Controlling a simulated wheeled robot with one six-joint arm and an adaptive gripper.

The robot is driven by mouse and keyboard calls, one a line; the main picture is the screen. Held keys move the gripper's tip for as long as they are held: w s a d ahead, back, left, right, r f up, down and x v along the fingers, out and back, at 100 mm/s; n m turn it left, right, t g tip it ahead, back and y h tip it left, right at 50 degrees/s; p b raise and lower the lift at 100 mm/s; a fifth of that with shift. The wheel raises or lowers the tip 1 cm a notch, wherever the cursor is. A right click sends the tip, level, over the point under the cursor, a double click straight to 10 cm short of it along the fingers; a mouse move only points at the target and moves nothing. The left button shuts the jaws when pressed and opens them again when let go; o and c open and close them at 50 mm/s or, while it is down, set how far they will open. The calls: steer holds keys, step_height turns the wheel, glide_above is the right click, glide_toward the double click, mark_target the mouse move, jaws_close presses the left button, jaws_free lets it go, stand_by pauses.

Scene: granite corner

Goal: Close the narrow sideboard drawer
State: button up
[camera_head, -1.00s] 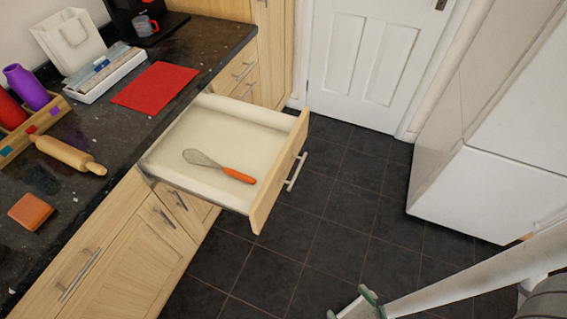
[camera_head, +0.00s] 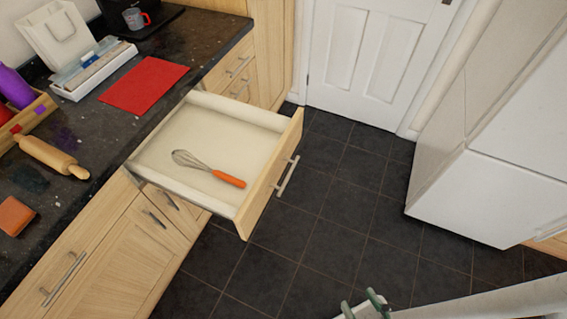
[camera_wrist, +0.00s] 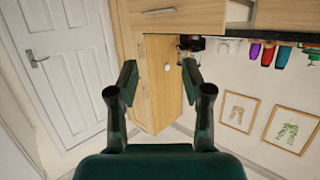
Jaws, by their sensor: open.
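The sideboard drawer (camera_head: 262,190) is pulled well out from under the dark worktop in the head view. Its front is pale wood with a metal bar handle (camera_head: 287,176). A whisk with an orange handle (camera_head: 228,179) lies inside on the white drawer floor. My gripper (camera_head: 366,304) is at the bottom edge of the head view, low and to the right of the drawer, apart from it. In the wrist view my gripper (camera_wrist: 160,85) has its two fingers spread with nothing between them.
The worktop (camera_head: 110,130) holds a red mat (camera_head: 143,86), a rolling pin (camera_head: 50,157) and a white tray (camera_head: 98,68). A white door (camera_head: 375,50) stands at the back and a white cabinet (camera_head: 480,190) at the right. The dark tiled floor (camera_head: 330,220) between is clear.

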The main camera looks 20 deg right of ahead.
steer(key=shift+m+g+h, duration=0.4)
steer(key=shift+m+h, duration=0.1)
steer(key=shift+m, duration=0.4)
steer(key=f, duration=0.1)
steer(key=w+f, duration=0.1)
steer(key=f, duration=0.2)
steer(key=shift+w+d+f, duration=0.3)
steer(key=shift+d+f, duration=0.1)
jaws_close()
steer(key=m+y, duration=0.8)
steer(key=y, duration=0.5)
glide_toward(291, 146)
steer(key=shift+g, duration=0.3)
steer(key=x, duration=0.7)
steer(key=shift+w+r, duration=0.15)
steer(key=shift+r, duration=0.1)
